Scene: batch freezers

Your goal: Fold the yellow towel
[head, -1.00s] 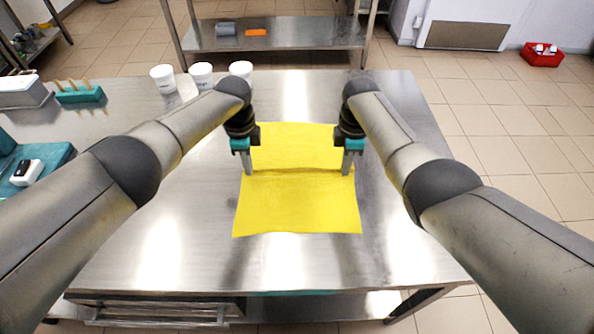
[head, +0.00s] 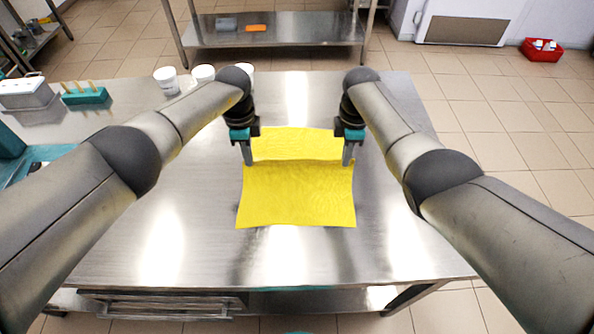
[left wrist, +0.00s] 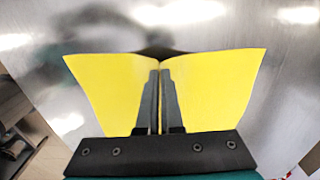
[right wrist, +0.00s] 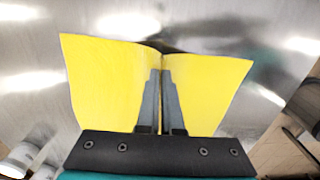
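The yellow towel (head: 297,195) lies on the steel table. A raised crease runs across it between my two grippers, with a shorter part behind the crease. My left gripper (head: 247,160) is shut on the towel at the left end of the crease. My right gripper (head: 347,160) is shut on it at the right end. In the left wrist view the towel (left wrist: 215,90) drops away on both sides of the closed fingers (left wrist: 160,75). The right wrist view shows the same around the right fingers (right wrist: 164,75).
White cups (head: 167,80) stand at the table's back left. A teal holder with wooden sticks (head: 86,97) and a grey box (head: 25,93) are at the far left. The steel table (head: 190,225) is bare around the towel. A red crate (head: 541,50) sits on the floor.

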